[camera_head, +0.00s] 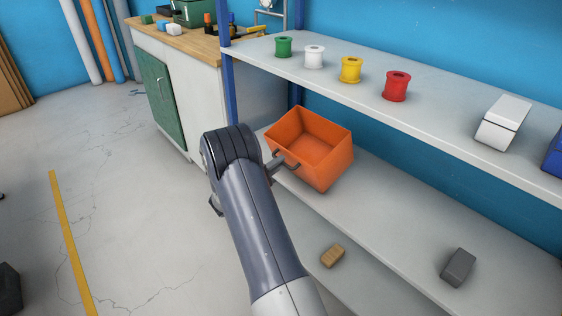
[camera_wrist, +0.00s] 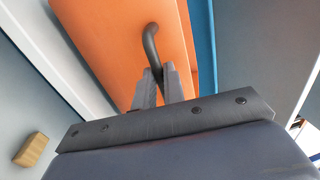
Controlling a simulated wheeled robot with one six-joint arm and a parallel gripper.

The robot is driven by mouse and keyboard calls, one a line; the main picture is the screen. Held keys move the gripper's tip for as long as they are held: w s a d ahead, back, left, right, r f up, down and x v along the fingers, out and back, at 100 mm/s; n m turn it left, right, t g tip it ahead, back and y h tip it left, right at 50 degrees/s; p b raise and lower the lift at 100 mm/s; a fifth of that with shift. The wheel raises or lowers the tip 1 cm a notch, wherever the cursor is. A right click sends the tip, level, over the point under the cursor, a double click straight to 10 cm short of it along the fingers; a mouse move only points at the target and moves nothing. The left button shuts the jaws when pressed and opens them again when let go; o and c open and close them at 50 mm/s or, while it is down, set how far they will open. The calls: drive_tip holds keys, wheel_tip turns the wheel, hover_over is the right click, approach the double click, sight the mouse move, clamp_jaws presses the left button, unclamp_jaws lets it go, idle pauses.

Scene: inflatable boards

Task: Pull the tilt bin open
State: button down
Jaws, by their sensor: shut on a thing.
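The tilt bin (camera_head: 318,147) is an orange open-topped box on the middle shelf, tipped so that its empty inside shows. Its front, with a dark curved handle (camera_head: 287,160), faces my arm. In the wrist view the orange front (camera_wrist: 120,40) fills the upper middle and the handle (camera_wrist: 151,45) runs down between my fingers. My gripper (camera_wrist: 160,85) is shut on the handle. In the head view my gripper (camera_head: 275,164) is partly hidden behind my arm's wrist, beside the bin's front.
The upper shelf (camera_head: 430,128) holds green, white, yellow and red spools and a white box (camera_head: 503,122). A tan block (camera_head: 332,256) and a grey block (camera_head: 458,266) lie lower down. A blue post (camera_head: 227,75) stands left of the bin. Open floor (camera_head: 150,220) lies left.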

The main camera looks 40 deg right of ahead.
drive_tip(key=shift+s+a+f+p, duration=0.2)
drive_tip(key=shift+a+f+p, duration=0.1)
drive_tip(key=shift+a+f, duration=1.1)
drive_tip(key=shift+d+f, duration=0.15)
drive_tip(key=c, duration=1.5)
unclamp_jaws()
drive_tip(key=shift+d, duration=0.15)
